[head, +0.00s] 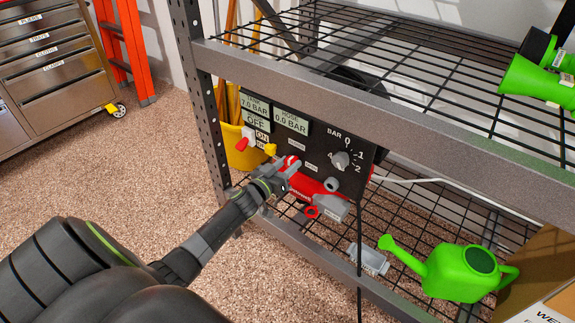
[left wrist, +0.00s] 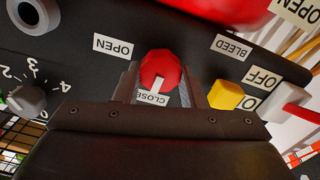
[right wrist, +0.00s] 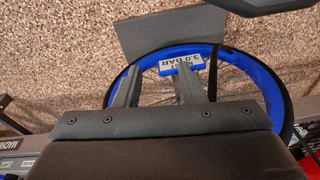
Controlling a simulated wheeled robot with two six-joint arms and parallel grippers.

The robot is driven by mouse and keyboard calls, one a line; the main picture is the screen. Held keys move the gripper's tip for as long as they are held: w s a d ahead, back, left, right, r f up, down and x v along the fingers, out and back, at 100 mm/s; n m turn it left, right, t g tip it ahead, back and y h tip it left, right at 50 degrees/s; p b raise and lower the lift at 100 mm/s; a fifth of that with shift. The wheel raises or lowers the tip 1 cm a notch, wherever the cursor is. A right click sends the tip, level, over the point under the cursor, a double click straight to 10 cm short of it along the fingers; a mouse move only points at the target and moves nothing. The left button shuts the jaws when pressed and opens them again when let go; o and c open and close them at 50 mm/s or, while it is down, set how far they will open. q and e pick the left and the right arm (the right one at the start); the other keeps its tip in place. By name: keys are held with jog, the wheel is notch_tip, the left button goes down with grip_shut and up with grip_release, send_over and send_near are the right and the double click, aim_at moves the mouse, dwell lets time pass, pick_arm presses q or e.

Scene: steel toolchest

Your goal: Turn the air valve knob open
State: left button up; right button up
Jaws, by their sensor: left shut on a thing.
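The air valve knob is red with a white pointer mark, on the front of a black control panel (head: 352,184). In the left wrist view the knob (left wrist: 160,68) sits between my left gripper's (left wrist: 160,88) fingers, which are shut on it. Its white mark points at the CLOSE label (left wrist: 152,98); an OPEN label (left wrist: 112,46) is to one side. In the head view my left gripper (head: 282,172) reaches the panel and partly hides the knob. My right gripper (right wrist: 157,80) is open and empty above a blue-rimmed wheel (right wrist: 262,75) with a 3.0 BAR tag.
The panel displays read tank 7.0 BAR (head: 255,106) and hose 0.0 BAR (head: 291,120). A yellow button (left wrist: 226,95), a red-tipped switch (left wrist: 296,114) and a grey BAR dial (left wrist: 28,100) flank the knob. The shelf beam (head: 390,118) runs above. A green watering can (head: 455,275) stands low right.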

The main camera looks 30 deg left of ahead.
pick_arm(q)
jog(key=m, duration=0.4)
jog(key=shift+d, duration=0.1)
jog(key=m, duration=0.5)
jog(key=shift+d+f+m, duration=0.1)
jog(key=shift+m, duration=0.2)
jog(key=shift+f+m+b, duration=0.15)
jog(key=shift+m+b, duration=0.7)
jog(key=shift+m, duration=3.05)
pick_arm(e)
jog(key=shift+w+a+r+t, duration=0.2)
jog(key=shift+w+r+t, duration=0.3)
jog(key=shift+w+r, duration=0.25)
pick_arm(q)
jog(key=shift+m, duration=0.3)
pick_arm(e)
jog(key=shift+s, duration=0.15)
pick_arm(q)
jog(key=o, duration=1)
jog(key=shift+d, duration=0.1)
pick_arm(e)
jog(key=shift+s+a, duration=0.1)
